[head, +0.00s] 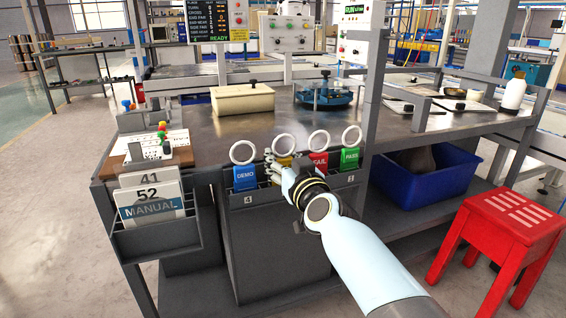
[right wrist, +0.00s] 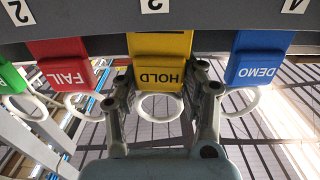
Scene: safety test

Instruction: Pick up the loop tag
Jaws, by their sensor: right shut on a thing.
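Several loop tags stand in a row in a rack on the bench front, each a coloured block with a white ring on top. They are the blue DEMO tag (head: 245,178), the yellow HOLD tag (right wrist: 160,75), the red FAIL tag (head: 319,160) and the green PASS tag (head: 350,158). My right gripper (right wrist: 163,85) is shut on the yellow HOLD tag, one finger at each side of it. In the head view my gripper (head: 283,172) hides most of that tag, and its ring shows above. The tag still sits at its rack place. My left gripper is not in view.
A rack with MANUAL cards (head: 152,205) hangs at the bench's left front. A beige box (head: 242,99) and a blue device (head: 325,96) stand on the bench top. A blue bin (head: 425,178) is on the lower shelf, and a red stool (head: 500,228) stands at right.

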